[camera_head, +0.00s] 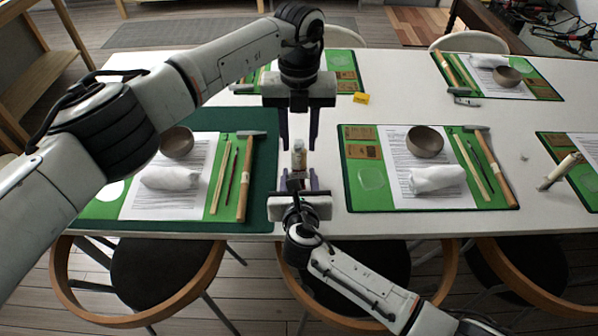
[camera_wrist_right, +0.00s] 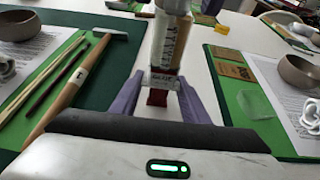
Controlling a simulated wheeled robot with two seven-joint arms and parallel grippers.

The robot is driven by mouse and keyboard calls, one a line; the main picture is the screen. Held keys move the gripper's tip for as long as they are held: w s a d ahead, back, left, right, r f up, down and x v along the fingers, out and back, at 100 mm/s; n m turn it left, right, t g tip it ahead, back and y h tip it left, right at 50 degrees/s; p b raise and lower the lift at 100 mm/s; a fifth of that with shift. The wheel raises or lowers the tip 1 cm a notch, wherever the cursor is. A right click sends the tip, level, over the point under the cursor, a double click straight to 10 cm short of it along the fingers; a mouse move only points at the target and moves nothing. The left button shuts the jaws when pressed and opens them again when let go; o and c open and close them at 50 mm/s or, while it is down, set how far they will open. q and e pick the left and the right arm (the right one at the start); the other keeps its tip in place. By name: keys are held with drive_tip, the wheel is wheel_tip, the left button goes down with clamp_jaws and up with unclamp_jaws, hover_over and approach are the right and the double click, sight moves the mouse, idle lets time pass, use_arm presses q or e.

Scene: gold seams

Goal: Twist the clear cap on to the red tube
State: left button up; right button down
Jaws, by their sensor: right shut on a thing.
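My right gripper (camera_wrist_right: 160,80) is shut on the red tube; its red part (camera_wrist_right: 157,97) shows between the purple fingers in the right wrist view. A pale, see-through-looking section sits at the fingertips, and I cannot tell whether it is the clear cap. A tan labelled bottle-like piece (camera_wrist_right: 170,40) stands directly beyond it; in the head view it shows as a small cream piece (camera_head: 299,157). I cannot tell whether these parts are joined. My left gripper (camera_head: 299,146) is open above, its fingers on either side of the cream piece with gaps.
Green mats (camera_head: 360,196) with papers, bowls and tools lie on both sides on the white table (camera_head: 330,218). A hammer (camera_head: 243,190) lies close on the left. A yellow block (camera_head: 361,98) lies behind. The strip between the mats is narrow.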

use_arm(q)
drive_tip(key=shift+c, duration=0.4)
clamp_jaws()
drive_tip(key=m, duration=1.1)
drive_tip(key=shift+o, duration=0.9)
unclamp_jaws()
wheel_tip(320, 180, up, 12)
